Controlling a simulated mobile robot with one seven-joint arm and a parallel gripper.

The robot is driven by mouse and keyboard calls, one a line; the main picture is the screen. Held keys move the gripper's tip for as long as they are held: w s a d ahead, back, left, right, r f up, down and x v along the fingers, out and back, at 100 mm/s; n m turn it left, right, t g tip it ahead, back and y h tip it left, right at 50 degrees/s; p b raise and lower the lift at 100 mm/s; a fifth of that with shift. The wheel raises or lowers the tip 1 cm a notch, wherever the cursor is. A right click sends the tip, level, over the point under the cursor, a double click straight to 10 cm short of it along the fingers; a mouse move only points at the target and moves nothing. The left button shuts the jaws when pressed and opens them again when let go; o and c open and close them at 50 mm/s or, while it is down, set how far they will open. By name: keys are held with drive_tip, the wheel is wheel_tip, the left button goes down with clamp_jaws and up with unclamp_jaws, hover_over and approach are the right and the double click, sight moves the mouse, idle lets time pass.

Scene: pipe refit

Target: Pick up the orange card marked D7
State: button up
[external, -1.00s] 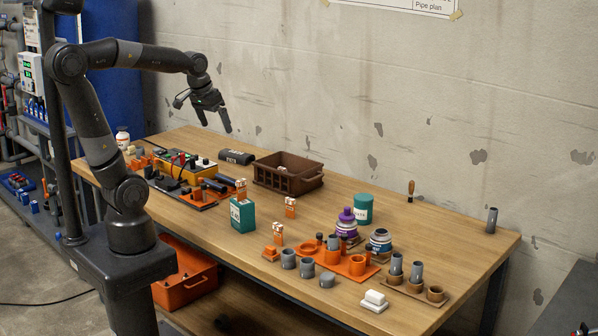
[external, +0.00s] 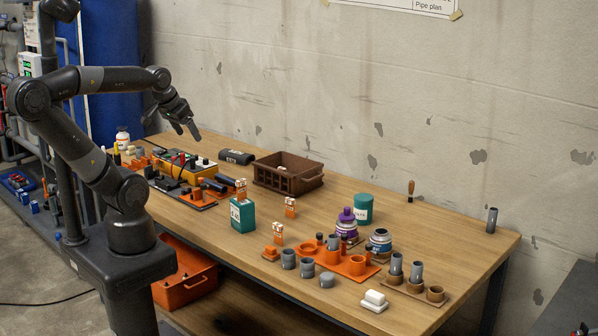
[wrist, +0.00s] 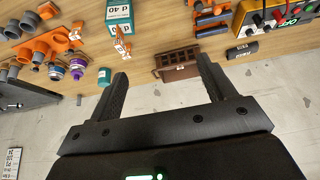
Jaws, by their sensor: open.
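Several small orange-and-white cards stand on the workbench: one by the teal box (external: 241,190), one to its right (external: 290,207) and one nearer the front edge (external: 278,233). Their markings are too small to read, so I cannot tell which is D7. In the wrist view, one card (wrist: 120,42) shows beside the teal box marked d 40 (wrist: 119,14), and another orange-and-white card (wrist: 76,31) is farther left. My gripper (external: 182,126) is open and empty above the back left of the bench, away from the cards; its spread fingers (wrist: 163,66) show in the wrist view.
A brown crate (external: 288,183) stands at the back middle. A yellow meter and tools (external: 183,168) fill the left. Orange fittings (external: 357,263), grey pipe pieces, a purple-topped bottle (external: 346,224) and a teal can (external: 363,209) crowd the right. Bare wood lies around the middle card.

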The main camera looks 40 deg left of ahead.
drive_tip(key=shift+c, duration=1.3)
